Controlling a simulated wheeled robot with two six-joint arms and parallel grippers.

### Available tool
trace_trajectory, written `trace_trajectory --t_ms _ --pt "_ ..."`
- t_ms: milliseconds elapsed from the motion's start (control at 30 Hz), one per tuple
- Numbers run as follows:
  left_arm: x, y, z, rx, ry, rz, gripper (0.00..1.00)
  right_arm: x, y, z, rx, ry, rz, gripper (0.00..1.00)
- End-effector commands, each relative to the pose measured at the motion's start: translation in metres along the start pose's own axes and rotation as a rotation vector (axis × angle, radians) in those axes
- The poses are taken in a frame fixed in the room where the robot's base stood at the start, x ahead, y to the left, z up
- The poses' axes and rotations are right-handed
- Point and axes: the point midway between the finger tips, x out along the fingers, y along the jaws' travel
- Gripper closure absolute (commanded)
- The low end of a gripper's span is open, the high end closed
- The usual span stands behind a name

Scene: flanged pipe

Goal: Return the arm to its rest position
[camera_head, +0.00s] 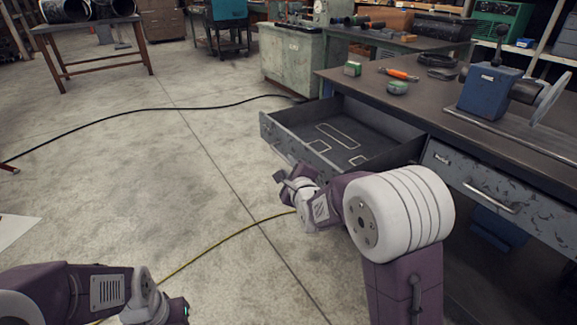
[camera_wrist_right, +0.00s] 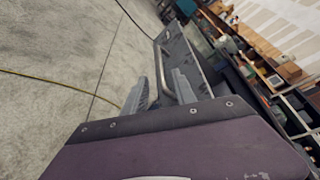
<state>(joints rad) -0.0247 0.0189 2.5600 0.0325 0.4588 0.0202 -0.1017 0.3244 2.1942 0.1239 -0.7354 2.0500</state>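An open drawer (camera_head: 325,108) sticks out from under the workbench in the head view. Its front also shows in the right wrist view (camera_wrist_right: 190,58), with a bar handle (camera_wrist_right: 161,72). My right gripper (camera_head: 284,179) is just in front of the drawer front. In the right wrist view my right gripper (camera_wrist_right: 160,92) has its two fingers apart, one on each side of the handle's line. I cannot tell whether they touch the handle. My left arm comes in at the bottom left, and my left gripper (camera_head: 180,312) is partly cut off by the bottom edge.
The workbench (camera_head: 440,112) carries a blue vise-like machine (camera_head: 490,90), an orange-handled tool (camera_head: 398,74) and small green items. A closed drawer (camera_head: 490,190) is at the right. A black cable and a yellow cable (camera_head: 225,240) cross the open floor.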

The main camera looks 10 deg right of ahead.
Motion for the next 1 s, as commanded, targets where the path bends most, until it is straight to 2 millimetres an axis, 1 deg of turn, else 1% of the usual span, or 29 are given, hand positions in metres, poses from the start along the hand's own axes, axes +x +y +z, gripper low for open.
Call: trace_trajectory --t_ms 167,200,267,300,333,367,433,467,500,533,567,600,667,700,800,900,1000 --pt "0.0 0.0 0.0 0.0 0.0 0.0 0.64 0.0 0.0 0.0 0.0 0.0 0.0 0.67" --pt "0.0 0.0 0.0 0.0 0.0 0.0 0.64 0.0 -0.003 -0.001 0.001 0.001 -0.005 0.67" --pt "0.0 0.0 0.0 0.0 0.0 0.0 0.64 -0.003 -0.014 0.001 0.004 -0.003 -0.027 0.67" --pt "0.0 0.0 0.0 0.0 0.0 0.0 0.64 -0.011 -0.026 0.002 0.007 -0.005 -0.048 0.67" --pt "0.0 0.0 0.0 0.0 0.0 0.0 0.64 -0.021 -0.028 -0.003 0.004 0.007 -0.038 0.67" --pt "0.0 0.0 0.0 0.0 0.0 0.0 0.64 -0.031 -0.017 -0.013 -0.044 0.042 0.019 0.67" --pt "0.0 0.0 0.0 0.0 0.0 0.0 0.64 -0.054 0.02 -0.039 -0.275 0.105 0.194 0.67" --pt "0.0 0.0 0.0 0.0 0.0 0.0 0.64 -0.065 0.036 -0.049 -0.383 0.118 0.274 0.67" --pt "0.0 0.0 0.0 0.0 0.0 0.0 0.64 -0.081 0.057 -0.062 -0.523 0.123 0.381 0.67" --pt "0.0 0.0 0.0 0.0 0.0 0.0 0.64 -0.094 0.072 -0.071 -0.629 0.117 0.464 0.67" --pt "0.0 0.0 0.0 0.0 0.0 0.0 0.64 -0.107 0.086 -0.08 -0.731 0.101 0.545 0.67" --pt "0.0 0.0 0.0 0.0 0.0 0.0 0.64 -0.124 0.104 -0.091 -0.863 0.069 0.651 0.67" --pt "0.0 0.0 0.0 0.0 0.0 0.0 0.64 -0.152 0.128 -0.105 -1.044 -0.004 0.802 0.67" --pt "0.0 0.0 0.0 0.0 0.0 0.0 0.64 -0.169 0.141 -0.113 -1.15 -0.064 0.895 0.67" --pt "0.0 0.0 0.0 0.0 0.0 0.0 0.64 -0.21 0.168 -0.128 -1.375 -0.247 1.092 0.67" --pt "0.0 0.0 0.0 0.0 0.0 0.0 0.64 -0.243 0.185 -0.138 -1.555 -0.457 1.237 0.67" --pt "0.0 0.0 0.0 0.0 0.0 0.0 0.64 -0.264 0.192 -0.142 -1.713 -0.672 1.306 0.67"
